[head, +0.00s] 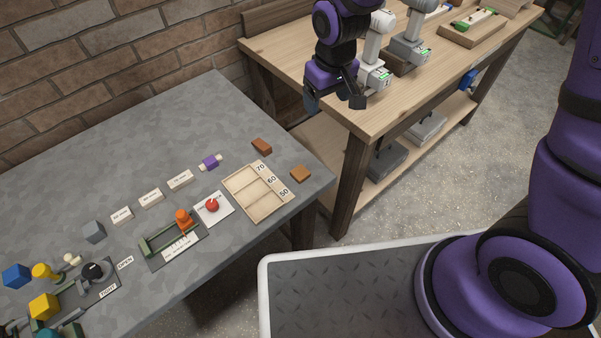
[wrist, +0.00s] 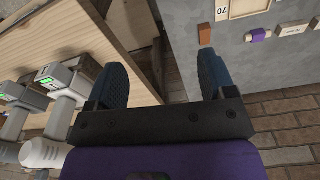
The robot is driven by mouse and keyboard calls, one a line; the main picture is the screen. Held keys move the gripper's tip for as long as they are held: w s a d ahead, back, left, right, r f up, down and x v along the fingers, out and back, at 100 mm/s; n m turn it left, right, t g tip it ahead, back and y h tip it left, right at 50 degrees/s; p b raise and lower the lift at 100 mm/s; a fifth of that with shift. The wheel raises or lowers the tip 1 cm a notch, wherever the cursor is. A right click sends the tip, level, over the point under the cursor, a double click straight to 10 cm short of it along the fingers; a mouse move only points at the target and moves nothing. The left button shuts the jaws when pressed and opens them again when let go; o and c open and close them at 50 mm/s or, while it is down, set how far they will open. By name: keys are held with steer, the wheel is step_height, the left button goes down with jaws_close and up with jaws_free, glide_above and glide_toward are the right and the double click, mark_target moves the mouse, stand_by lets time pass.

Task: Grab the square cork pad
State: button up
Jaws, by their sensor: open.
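A small, squarish orange-brown pad (head: 300,174), which looks like the cork pad, lies flat on the grey table near its right corner, beside the numbered wooden tray (head: 242,204). I cannot make it out in the wrist view. A redder brown block (head: 261,146) lies farther back; it also shows in the wrist view (wrist: 205,34). My gripper (head: 335,99) is open and empty, pointing down over the near left end of the wooden workbench, above and to the right of the pad and apart from it. Its two dark fingers show spread in the wrist view (wrist: 161,78).
The wooden workbench (head: 285,52) carries grey-white devices (head: 376,68) close to my gripper. A gap separates it from the grey table (head: 200,108). An orange-topped green fixture (head: 184,219), a red knob (head: 212,205) and a purple piece (head: 210,162) stand left of the pad.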

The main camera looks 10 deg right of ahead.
steer(key=n+g, duration=0.1)
steer(key=n, duration=0.1)
glide_above(300, 172)
step_height(300, 172, down, 13)
steer(key=f, duration=0.5)
steer(key=shift+s+f, duration=0.2)
steer(key=shift+s, duration=0.1)
steer(key=shift+w+f, duration=0.15)
steer(key=shift+f, duration=1.2)
steer(key=shift+w+f, duration=0.15)
steer(key=shift+f, duration=1.2)
steer(key=c, duration=1)
